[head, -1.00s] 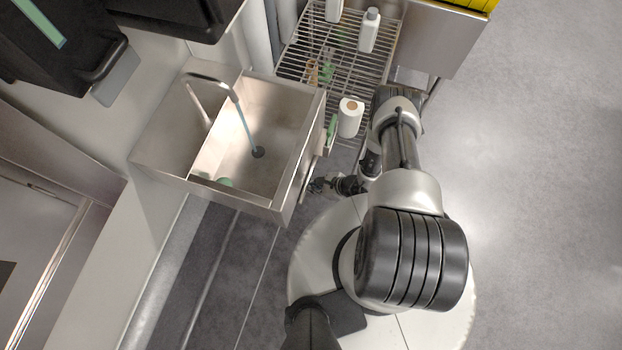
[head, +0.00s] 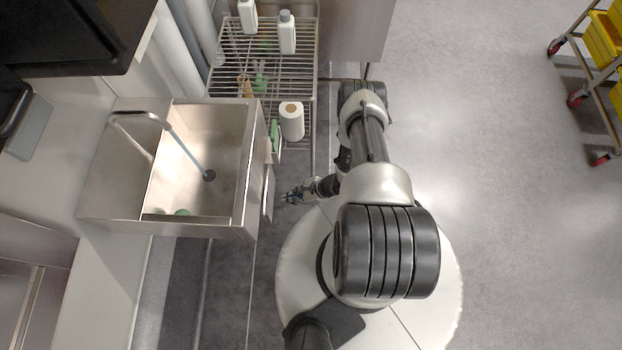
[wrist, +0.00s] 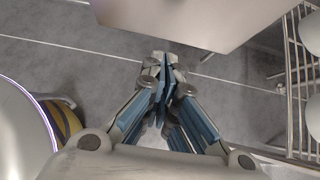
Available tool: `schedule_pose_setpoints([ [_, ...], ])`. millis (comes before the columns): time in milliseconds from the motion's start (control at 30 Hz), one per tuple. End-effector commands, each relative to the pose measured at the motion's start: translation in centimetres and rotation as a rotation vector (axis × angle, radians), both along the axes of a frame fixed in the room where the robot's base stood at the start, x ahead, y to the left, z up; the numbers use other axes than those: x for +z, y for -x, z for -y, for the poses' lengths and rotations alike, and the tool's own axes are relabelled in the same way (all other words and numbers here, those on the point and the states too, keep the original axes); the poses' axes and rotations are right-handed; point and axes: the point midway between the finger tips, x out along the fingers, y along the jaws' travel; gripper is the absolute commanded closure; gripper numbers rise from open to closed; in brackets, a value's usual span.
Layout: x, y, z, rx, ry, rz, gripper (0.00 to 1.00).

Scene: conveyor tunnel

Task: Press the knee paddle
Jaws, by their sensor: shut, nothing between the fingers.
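A flat metal plate that looks like the knee paddle (head: 268,194) hangs upright at the right-hand front side of the steel sink (head: 252,165). A thin pale-blue stream (head: 188,150) runs from the faucet (head: 140,116) down to the drain. My gripper (head: 285,198) is low, just right of the plate, with a small gap seen from above. In the wrist view my gripper (wrist: 161,70) has its fingers together and holds nothing. A pale metal panel (wrist: 190,18) fills the top there; I cannot tell whether it is the paddle.
A wire rack (head: 262,62) with bottles and a paper roll (head: 291,121) stands behind my gripper. A cart with yellow bins (head: 602,42) is at the far right. The grey floor (head: 510,220) on the right is clear.

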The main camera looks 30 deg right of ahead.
Motion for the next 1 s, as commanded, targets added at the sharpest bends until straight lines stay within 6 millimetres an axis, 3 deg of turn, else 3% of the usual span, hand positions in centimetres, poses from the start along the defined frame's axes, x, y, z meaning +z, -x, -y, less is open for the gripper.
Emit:
schedule_pose_setpoints([
  [100, 1.9, 1.2, 2.3, -0.006, 0.002, 0.005, 1.00],
  [333, 3.2, 3.0, 4.6, -0.003, 0.002, 0.003, 1.00],
  [1000, 3.4, 3.4, 5.1, 0.000, 0.003, 0.003, 1.00],
])
